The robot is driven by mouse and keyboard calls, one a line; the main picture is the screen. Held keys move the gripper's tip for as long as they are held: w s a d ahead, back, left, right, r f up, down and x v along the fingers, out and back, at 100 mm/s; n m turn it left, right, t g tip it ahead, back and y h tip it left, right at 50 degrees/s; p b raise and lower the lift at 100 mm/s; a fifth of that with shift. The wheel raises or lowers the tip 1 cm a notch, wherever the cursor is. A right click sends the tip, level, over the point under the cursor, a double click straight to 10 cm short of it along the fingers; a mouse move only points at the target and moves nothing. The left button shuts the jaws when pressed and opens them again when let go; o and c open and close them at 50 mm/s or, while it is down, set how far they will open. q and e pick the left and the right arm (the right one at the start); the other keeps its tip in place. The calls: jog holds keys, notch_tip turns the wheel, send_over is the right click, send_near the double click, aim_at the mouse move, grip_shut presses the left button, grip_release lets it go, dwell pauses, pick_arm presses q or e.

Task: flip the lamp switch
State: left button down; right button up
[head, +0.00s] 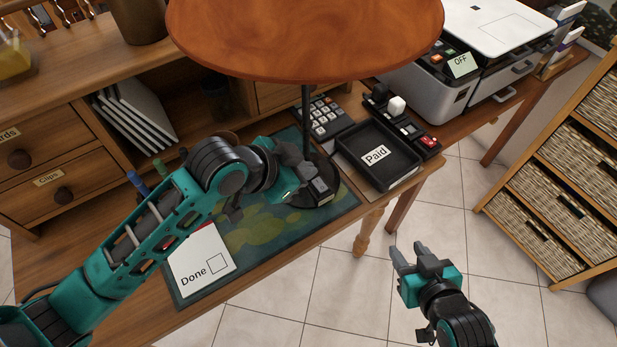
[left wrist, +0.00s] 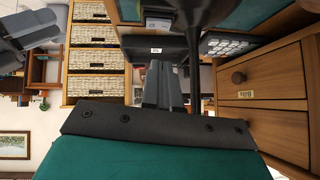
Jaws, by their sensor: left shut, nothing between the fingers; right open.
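The lamp has a wide orange-brown shade (head: 305,38), a thin black pole (head: 306,110) and a dark round base on the desk mat. A small grey switch block (head: 319,187) sits at the front of the base. My left gripper (head: 302,172) is shut and empty, beside the pole and close to the switch; whether it touches is unclear. In the left wrist view the closed fingers (left wrist: 162,84) point toward the lamp base, with the pole (left wrist: 194,75) beside them. My right gripper (head: 408,258) is open and empty over the floor, off the desk edge.
A Paid tray (head: 399,176), a calculator (head: 326,118) and a block with buttons (head: 428,142) stand right of the lamp. A Done card (head: 203,262) lies on the mat (head: 262,262). A printer (head: 497,30) stands behind. A basket shelf (head: 560,190) is at right.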

aim_at(319, 180)
pick_arm(q)
jog(key=f, duration=0.1)
jog(key=w+f, duration=0.1)
jog(key=f, duration=0.1)
jog(key=d+f, duration=0.1)
jog(key=shift+w+f, duration=0.3)
jog(key=shift+f, duration=0.6)
jog(key=shift+w, duration=0.1)
